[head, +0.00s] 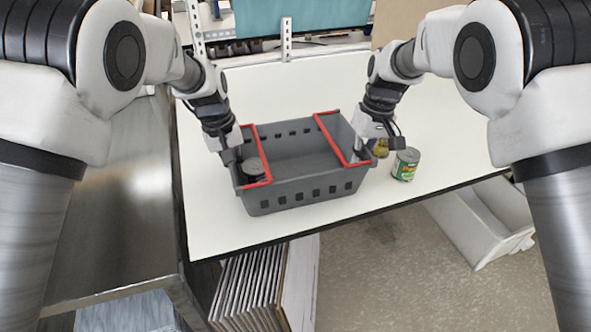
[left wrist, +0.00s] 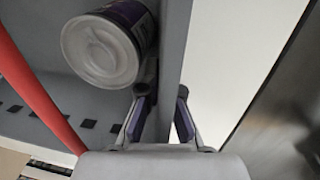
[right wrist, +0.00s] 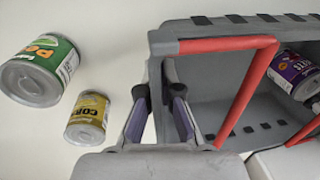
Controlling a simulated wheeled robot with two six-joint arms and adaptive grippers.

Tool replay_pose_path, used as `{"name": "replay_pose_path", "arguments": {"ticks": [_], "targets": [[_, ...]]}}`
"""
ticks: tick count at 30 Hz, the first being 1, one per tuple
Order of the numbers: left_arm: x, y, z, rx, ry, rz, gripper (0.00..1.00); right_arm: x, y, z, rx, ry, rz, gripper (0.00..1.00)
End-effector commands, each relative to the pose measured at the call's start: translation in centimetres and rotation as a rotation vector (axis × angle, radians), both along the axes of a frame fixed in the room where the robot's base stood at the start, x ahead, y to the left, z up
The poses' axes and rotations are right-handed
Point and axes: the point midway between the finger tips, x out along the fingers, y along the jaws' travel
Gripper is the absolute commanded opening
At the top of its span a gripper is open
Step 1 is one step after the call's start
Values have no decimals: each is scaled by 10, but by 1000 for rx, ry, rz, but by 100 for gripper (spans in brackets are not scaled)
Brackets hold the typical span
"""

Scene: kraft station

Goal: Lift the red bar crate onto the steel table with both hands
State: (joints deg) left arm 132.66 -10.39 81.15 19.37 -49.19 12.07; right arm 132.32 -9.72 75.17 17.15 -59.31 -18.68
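The grey crate with two red bars (head: 305,191) rests on the white table. My left gripper (head: 232,160) is at the crate's left end wall. In the left wrist view its fingers (left wrist: 162,115) are apart, one on each side of the wall (left wrist: 174,50). My right gripper (head: 360,150) is at the right end wall. In the right wrist view its fingers (right wrist: 160,112) are apart and straddle that wall, near a red bar (right wrist: 245,90). A purple can (head: 252,168) lies inside the crate's left end. The steel table (head: 115,210) is at the left.
A green can (head: 406,164) and a smaller yellow can (head: 381,148) stand on the white table (head: 450,135), right of the crate. The visible steel top is clear. Flat cardboard panels (head: 262,285) stand below the white table's front edge. A white bin (head: 480,225) is on the floor.

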Motion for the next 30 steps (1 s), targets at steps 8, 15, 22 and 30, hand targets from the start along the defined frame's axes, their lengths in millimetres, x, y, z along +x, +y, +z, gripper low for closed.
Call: {"name": "replay_pose_path", "arguments": {"ticks": [8,15,22,30], "targets": [[1,0,23,0,-2,0,0,0,0,22,0,-1,0,0],[0,0,51,-1,-1,0,0,0,0,51,0,-1,0,0],[0,0,51,-1,-1,0,0,0,0,51,0,-1,0,0],[0,0,51,-1,-1,0,0,0,0,51,0,-1,0,0]]}}
